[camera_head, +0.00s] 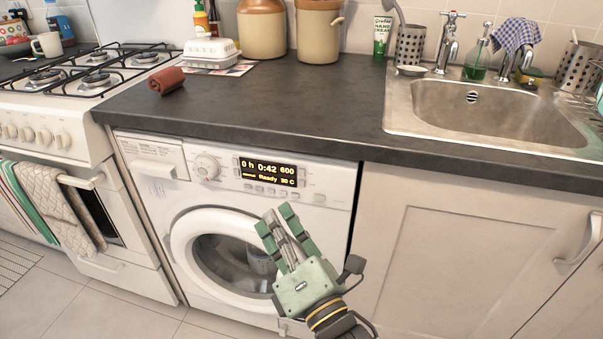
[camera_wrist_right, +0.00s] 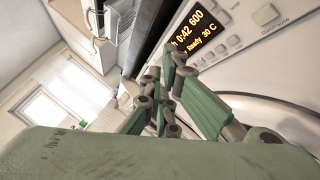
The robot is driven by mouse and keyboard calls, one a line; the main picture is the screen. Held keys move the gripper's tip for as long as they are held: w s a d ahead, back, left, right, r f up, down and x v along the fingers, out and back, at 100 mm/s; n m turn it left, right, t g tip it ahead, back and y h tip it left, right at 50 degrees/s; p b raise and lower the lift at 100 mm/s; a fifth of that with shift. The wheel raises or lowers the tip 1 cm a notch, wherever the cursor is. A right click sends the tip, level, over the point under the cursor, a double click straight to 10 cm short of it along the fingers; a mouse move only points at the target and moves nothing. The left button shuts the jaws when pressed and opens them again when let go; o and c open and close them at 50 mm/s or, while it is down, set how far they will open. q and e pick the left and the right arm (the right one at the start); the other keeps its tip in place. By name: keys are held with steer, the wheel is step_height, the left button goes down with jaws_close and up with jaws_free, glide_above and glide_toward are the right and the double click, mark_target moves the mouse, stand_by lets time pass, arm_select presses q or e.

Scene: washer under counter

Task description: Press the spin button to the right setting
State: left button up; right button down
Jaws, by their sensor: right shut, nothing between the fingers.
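The washing machine (camera_head: 185,225) stands under the counter with its round door closed. Its display (camera_head: 268,173) reads 0:42, 600, Ready and 30 C; it also shows in the wrist view (camera_wrist_right: 195,30). A row of small buttons (camera_head: 271,191) runs below the display, and in the wrist view the buttons (camera_wrist_right: 220,48) lie beside it. Their labels are too small to tell which is spin. My right gripper (camera_head: 277,216) is shut and empty, in front of the door's upper right, below the button row. In the wrist view its fingers (camera_wrist_right: 165,85) partly cover the panel. My left gripper is not in view.
The dark counter edge (camera_head: 250,130) overhangs the panel. A program dial (camera_head: 206,167) is left of the display. A larger start/pause button (camera_wrist_right: 265,14) shows in the wrist view. A stove (camera_head: 60,110) stands left, a cupboard (camera_head: 450,250) right. The floor in front is clear.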

glide_toward(279, 170)
steer(key=w+a, duration=0.1)
steer(key=a, duration=0.2)
steer(key=shift+w+d+r+b, duration=0.3)
steer(key=shift+w+r, duration=0.05)
steer(key=shift+w, duration=0.2)
stand_by(1.0)
steer(key=shift+w+d+p, duration=0.1)
steer(key=shift+w+p, duration=0.2)
steer(key=shift+w, duration=0.1)
steer(key=shift+w+d, duration=0.1)
steer(key=shift+w, duration=0.25)
stand_by(0.5)
steer(key=shift+s, duration=0.1)
steer(key=shift+s+a+p, duration=0.2)
steer(key=shift+s+p, duration=0.3)
steer(key=shift+s, duration=0.15)
